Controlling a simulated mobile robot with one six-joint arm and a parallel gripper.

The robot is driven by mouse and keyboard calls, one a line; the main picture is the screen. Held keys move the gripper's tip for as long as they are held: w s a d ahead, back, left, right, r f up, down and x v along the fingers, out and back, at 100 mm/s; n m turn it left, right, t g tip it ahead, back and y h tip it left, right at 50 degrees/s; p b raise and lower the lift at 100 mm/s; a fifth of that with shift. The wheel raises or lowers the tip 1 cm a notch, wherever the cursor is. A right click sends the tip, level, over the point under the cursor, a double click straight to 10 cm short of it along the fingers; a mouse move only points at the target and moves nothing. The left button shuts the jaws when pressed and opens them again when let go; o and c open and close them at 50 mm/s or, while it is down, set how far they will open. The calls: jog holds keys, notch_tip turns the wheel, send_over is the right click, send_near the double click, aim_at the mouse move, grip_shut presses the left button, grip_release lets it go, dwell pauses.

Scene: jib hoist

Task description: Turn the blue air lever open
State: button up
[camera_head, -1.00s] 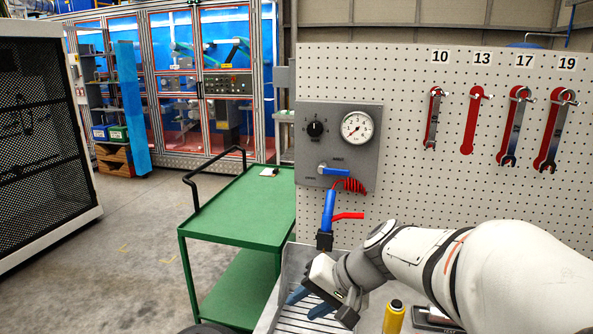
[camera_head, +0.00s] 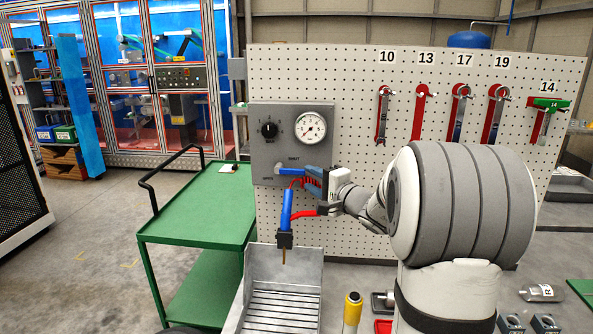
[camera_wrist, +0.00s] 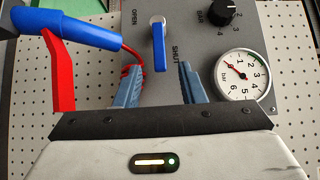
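The blue air lever (camera_head: 291,170) is on a grey panel (camera_head: 262,145) on the pegboard. In the head view it points right from its pivot, level, toward my gripper. In the wrist view the lever (camera_wrist: 159,46) stands between the printed words OPEN and SHUT, with its free end toward my gripper. My gripper (camera_head: 312,180) is open, its blue fingers just right of the lever. In the wrist view the fingertips (camera_wrist: 160,76) are spread to either side of the lever's line, with a gap around its end. No contact shows.
A blue air gun (camera_head: 287,208) with a red handle hangs just below, its red coiled hose close to the fingers. A gauge (camera_head: 315,130) and black knob (camera_head: 269,130) sit above. A metal tray (camera_head: 300,267) lies below, and a green cart (camera_head: 200,215) stands left.

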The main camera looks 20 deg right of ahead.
aim_at(298, 173)
jog(key=p+x, duration=0.2)
jog(key=x, duration=0.5)
jog(key=shift+s, duration=0.1)
jog(key=shift+c, duration=0.6)
grip_shut()
